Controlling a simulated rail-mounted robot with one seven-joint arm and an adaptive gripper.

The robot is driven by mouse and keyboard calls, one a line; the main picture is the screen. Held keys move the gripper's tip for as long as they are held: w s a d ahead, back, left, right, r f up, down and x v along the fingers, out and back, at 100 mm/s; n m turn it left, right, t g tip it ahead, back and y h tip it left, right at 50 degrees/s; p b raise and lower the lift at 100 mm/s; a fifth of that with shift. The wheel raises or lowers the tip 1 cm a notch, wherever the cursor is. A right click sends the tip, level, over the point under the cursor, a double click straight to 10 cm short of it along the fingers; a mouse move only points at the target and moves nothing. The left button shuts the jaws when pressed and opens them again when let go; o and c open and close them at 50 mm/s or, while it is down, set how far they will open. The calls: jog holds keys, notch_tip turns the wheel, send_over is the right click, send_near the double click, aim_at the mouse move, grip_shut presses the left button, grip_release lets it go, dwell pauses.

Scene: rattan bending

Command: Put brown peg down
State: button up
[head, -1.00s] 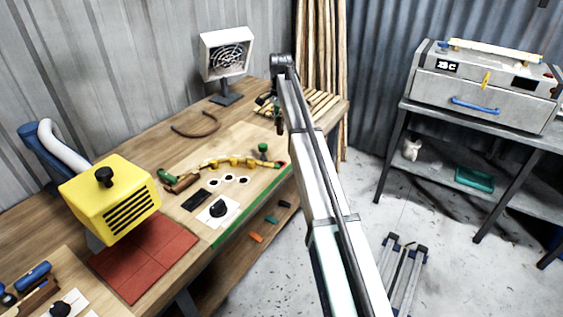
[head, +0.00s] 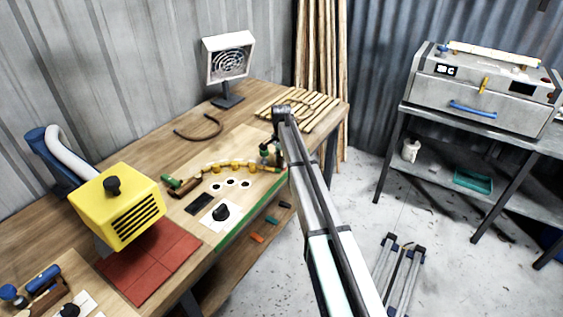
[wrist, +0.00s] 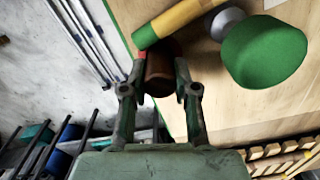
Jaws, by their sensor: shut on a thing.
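My gripper (wrist: 158,75) is shut on the brown peg (wrist: 159,72), a short dark brown cylinder between the two fingertips in the wrist view. The peg is beside the green end of a yellow strip (wrist: 180,18), with a small red spot to its left. I cannot tell whether the peg touches the board below. A green-topped knob (wrist: 263,50) on a grey stem stands to the right of the peg. In the head view my gripper (head: 271,158) is at the right end of the curved row of yellow pieces (head: 235,167). The peg is too small to make out there.
The green front edge of the board (head: 252,208) runs close by. A slatted wooden rack (head: 318,108) lies behind my gripper. A curved brown rod (head: 203,130) lies on the bench. A yellow box (head: 118,205) stands at left above red tiles (head: 150,268).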

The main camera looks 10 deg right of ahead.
aim_at(281, 157)
jog(key=shift+f, duration=0.8)
jog(key=shift+f, duration=0.15)
jog(key=o, duration=1)
jog(key=shift+c, duration=0.2)
notch_tip(281, 157, up, 12)
jog(key=b, duration=0.4)
jog(key=shift+r, duration=0.2)
jog(key=shift+r, duration=0.1)
